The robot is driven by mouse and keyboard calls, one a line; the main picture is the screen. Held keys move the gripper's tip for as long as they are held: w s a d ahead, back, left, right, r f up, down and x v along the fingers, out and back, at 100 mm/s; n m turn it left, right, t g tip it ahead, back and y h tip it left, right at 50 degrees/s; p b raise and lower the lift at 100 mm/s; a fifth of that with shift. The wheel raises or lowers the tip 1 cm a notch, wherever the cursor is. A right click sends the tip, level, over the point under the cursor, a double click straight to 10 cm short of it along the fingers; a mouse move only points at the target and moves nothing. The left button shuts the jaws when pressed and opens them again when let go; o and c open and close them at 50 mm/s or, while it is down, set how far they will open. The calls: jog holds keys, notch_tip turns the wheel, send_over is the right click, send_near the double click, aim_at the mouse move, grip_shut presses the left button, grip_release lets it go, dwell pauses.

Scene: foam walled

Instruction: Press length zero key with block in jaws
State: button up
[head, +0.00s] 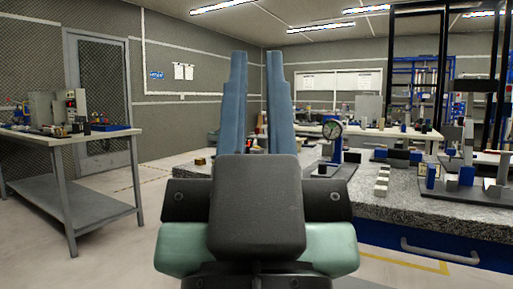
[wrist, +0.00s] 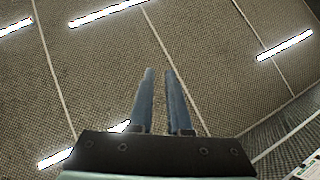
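My gripper (head: 256,62) points straight up in the middle of the head view, with two long blue-grey fingers held apart. In the wrist view my gripper (wrist: 158,72) has a clear gap between its fingers, with only ceiling behind them. I see no block in the jaws. A dial gauge on a stand (head: 332,130) stands on the granite table (head: 425,212), right of my gripper. I cannot make out a length zero key. My gripper and wrist hide part of the table.
A grey workbench (head: 62,140) with instruments stands at the left. More stands and blue-based devices (head: 465,160) crowd the table's right side. A blue drawer front with a handle (head: 440,252) faces me below. Floor is free at the left between workbench and table.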

grip_shut()
dwell(1.3)
notch_tip(320, 180, up, 43)
jog(key=p, duration=4.3)
jog(key=shift+f, duration=0.1)
